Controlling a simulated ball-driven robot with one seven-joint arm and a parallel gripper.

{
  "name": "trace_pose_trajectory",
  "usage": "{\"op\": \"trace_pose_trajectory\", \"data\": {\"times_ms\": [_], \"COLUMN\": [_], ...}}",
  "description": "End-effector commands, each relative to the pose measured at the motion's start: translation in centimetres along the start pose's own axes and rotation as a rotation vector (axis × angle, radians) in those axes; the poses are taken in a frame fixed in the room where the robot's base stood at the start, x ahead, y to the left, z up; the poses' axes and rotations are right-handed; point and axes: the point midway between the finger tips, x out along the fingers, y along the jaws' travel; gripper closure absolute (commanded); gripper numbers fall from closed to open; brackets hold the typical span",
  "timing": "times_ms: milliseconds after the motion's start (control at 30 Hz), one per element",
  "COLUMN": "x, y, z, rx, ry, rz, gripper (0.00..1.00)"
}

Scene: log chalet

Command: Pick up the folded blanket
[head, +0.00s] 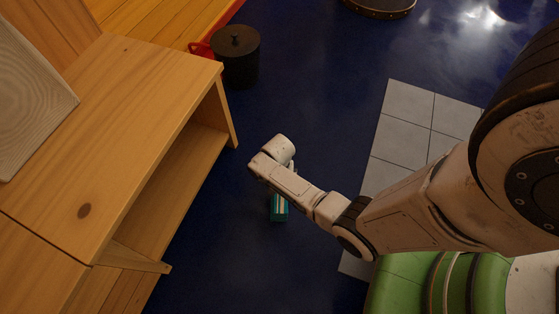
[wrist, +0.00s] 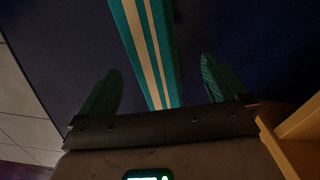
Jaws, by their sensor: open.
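The folded blanket (head: 279,209) is teal with pale stripes and lies on the dark blue floor. In the head view my forearm and wrist hide part of it. In the wrist view the blanket (wrist: 148,45) runs as a narrow striped strip from the top edge down to between the two fingers. My gripper (wrist: 161,70) is open, with one finger on each side of the strip and a gap on both sides. I cannot tell how far the fingertips are above it. The head view hides the fingers behind my wrist.
A wooden cabinet with an open shelf (head: 150,100) stands to the left. A black lidded pot (head: 237,55) stands by its far corner, with something red (head: 201,49) beside it. Grey tiles (head: 405,125) lie to the right. Blue floor between is clear.

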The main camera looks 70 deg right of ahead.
Motion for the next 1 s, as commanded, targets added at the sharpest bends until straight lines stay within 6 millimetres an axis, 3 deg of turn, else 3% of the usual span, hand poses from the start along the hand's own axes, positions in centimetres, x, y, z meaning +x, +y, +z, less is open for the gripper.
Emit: {"op": "trace_pose_trajectory", "data": {"times_ms": [333,633,1000], "x": [4.6,4.8,4.8], "y": [0.5,0.4,0.5], "z": [0.3,0.3,0.3], "rx": [-0.001,-0.001,-0.001], "ry": [-0.001,0.000,-0.001], "rz": [0.001,0.001,0.001], "gripper": [0.01,0.01,0.36]}}
